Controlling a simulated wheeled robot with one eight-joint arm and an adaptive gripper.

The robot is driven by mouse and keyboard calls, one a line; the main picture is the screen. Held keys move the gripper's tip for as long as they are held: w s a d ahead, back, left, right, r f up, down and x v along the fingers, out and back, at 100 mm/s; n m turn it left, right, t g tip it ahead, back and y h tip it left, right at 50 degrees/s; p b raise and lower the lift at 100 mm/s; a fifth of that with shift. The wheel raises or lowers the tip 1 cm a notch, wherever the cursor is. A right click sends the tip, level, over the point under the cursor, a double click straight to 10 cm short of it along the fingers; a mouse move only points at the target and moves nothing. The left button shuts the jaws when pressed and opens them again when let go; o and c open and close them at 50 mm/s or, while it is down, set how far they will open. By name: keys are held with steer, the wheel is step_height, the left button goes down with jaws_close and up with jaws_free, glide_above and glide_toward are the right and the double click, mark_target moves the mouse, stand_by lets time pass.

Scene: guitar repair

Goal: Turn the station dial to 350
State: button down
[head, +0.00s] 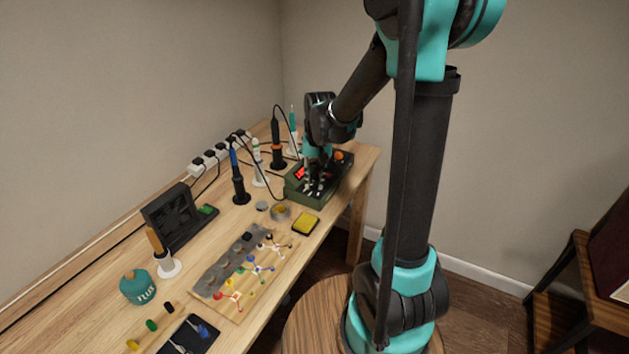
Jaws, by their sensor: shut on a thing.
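The green soldering station (302,197) stands near the far right end of the wooden workbench. A red lit display (300,173) shows on its face, too small to read. My gripper (314,186) reaches down onto the station's front from above and is shut on the station dial. The dial itself is hidden behind the fingers, so its setting cannot be told. An orange round part (338,156) shows at the station's right side.
Soldering irons in stands (240,188) and a power strip (205,160) line the back of the bench.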

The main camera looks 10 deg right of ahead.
mark_target(315, 186)
steer(key=m, duration=0.5)
steer(key=shift+m, duration=0.3)
steer(key=m, duration=0.4)
steer(key=shift+a+m+t, duration=0.1)
steer(key=shift+m+t, duration=0.2)
steer(key=shift+m, duration=0.1)
steer(key=c, duration=1.3)
jaws_free()
steer(key=shift+o, duration=0.2)
step_height(315, 186, up, 12)
steer(key=shift+s, duration=0.35)
steer(key=shift+d, duration=0.2)
